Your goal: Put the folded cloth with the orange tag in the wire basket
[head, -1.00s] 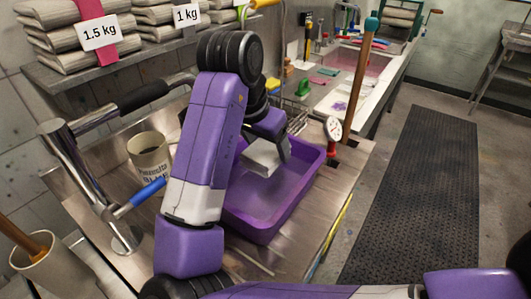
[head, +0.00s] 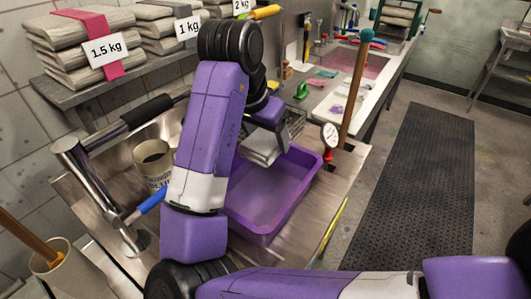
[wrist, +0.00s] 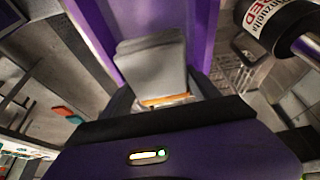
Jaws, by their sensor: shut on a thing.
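My gripper (head: 268,130) is shut on a folded grey cloth (head: 261,151), held at the back left rim of a purple tub (head: 290,205). In the wrist view the cloth (wrist: 153,62) sticks out from between the fingers of my gripper (wrist: 163,96), and an orange tag (wrist: 166,101) shows at its near end. The wire basket (head: 294,122) stands just behind the tub, partly hidden by my gripper and arm. Its wire mesh also shows in the wrist view (wrist: 237,78), to the right of the cloth.
A beige labelled can (head: 153,165) stands left of my arm. A round dial (head: 330,134) and a tall wooden handle (head: 356,95) rise at the tub's right. Labelled stacks of folded cloths (head: 80,45) lie on the shelf at back left.

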